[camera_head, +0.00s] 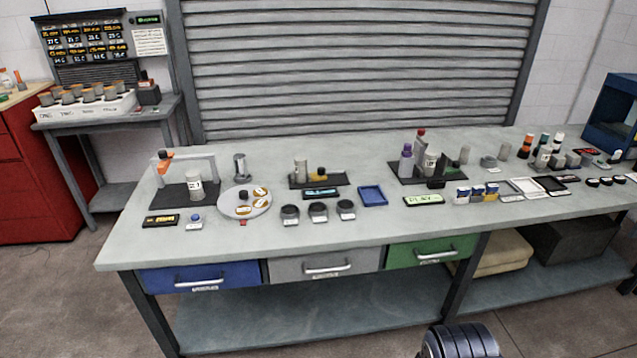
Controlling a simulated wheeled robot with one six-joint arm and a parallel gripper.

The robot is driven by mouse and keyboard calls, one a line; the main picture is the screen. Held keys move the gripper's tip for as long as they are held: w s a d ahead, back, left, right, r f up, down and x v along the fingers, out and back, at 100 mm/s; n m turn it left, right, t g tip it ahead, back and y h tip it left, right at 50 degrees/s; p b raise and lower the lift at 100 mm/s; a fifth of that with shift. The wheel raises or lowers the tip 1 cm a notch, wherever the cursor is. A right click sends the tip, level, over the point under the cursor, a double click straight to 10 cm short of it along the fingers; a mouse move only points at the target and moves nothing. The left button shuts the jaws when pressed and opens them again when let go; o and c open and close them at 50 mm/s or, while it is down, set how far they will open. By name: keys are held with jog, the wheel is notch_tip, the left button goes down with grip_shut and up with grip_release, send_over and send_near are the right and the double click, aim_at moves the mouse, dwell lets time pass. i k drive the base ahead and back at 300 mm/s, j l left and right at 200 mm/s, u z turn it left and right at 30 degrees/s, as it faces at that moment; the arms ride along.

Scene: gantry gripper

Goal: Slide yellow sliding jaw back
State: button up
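I cannot tell for sure which piece is the yellow sliding jaw. A small yellow-orange piece (321,173) sits beside a grey cylinder (301,169) on a dark base plate (331,182) in the middle of the bench. An orange piece (165,160) also shows at the left end of a grey gantry frame (190,159), over a dark mat (160,201) with a white labelled jar (194,184). My gripper's fingers are not in view. A dark ribbed part at the bottom right edge looks like my own arm.
The bench (240,239) also holds a round dial plate (236,210), several black cups (318,211), a blue tray (372,196) and a dark stand (415,176) with bottles. Drawers (322,266) line its front. A shutter (350,60) stands behind.

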aim_at(320, 174)
jog(key=i+j, duration=0.1)
jog(key=i, duration=0.45)
jog(key=i+j, duration=0.1)
jog(key=i, duration=0.4)
jog(key=i+j, duration=0.1)
jog(key=i, duration=0.45)
jog(key=z, duration=0.05)
